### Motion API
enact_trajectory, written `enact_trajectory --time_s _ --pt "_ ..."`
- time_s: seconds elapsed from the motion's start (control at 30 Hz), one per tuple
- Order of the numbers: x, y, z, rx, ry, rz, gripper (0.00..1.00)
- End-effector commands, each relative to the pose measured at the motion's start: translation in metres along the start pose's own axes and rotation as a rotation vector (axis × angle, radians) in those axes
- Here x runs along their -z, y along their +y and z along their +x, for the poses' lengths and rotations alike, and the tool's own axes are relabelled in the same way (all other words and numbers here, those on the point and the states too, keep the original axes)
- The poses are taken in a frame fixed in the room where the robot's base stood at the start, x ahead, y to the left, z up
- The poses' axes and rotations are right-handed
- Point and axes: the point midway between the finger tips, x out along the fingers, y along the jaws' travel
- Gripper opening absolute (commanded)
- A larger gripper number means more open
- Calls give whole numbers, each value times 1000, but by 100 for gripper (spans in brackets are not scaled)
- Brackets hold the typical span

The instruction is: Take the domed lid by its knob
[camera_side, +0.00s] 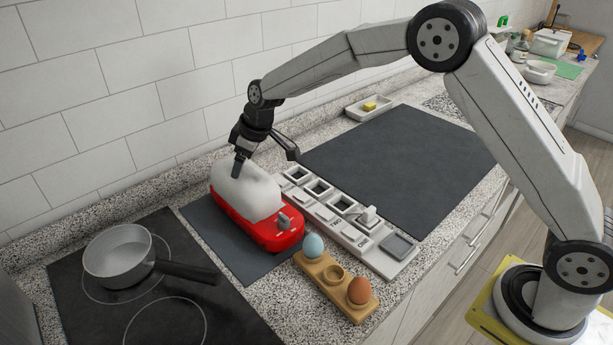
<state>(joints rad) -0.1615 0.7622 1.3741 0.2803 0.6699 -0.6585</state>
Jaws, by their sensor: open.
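The domed lid (246,192) is whitish and sits on a red cooker-like base (265,233) that has a grey dial on its near end. My gripper (264,161) is over the top of the lid with its jaws spread wide. One finger is in front of the lid's upper left, and the other is off to the right, past the lid's edge. I see nothing between the jaws. I cannot make out the lid's knob. I cannot tell whether a finger touches the lid.
A grey pan (119,252) stands on the black hob at left, its handle pointing toward the base. A wooden egg holder (335,274) carries a blue egg (314,246) and a brown egg (360,290). A compartmented grey tray (382,259) lies right of the base. The dark mat (405,160) is clear.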

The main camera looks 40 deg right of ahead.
Motion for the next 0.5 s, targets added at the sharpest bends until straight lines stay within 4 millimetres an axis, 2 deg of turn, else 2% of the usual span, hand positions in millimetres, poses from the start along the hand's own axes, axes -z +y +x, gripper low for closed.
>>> enact_trajectory --time_s 0.43,0.5 --pt "0 0 0 0 1 0 86" --pt "0 0 0 0 1 0 64"
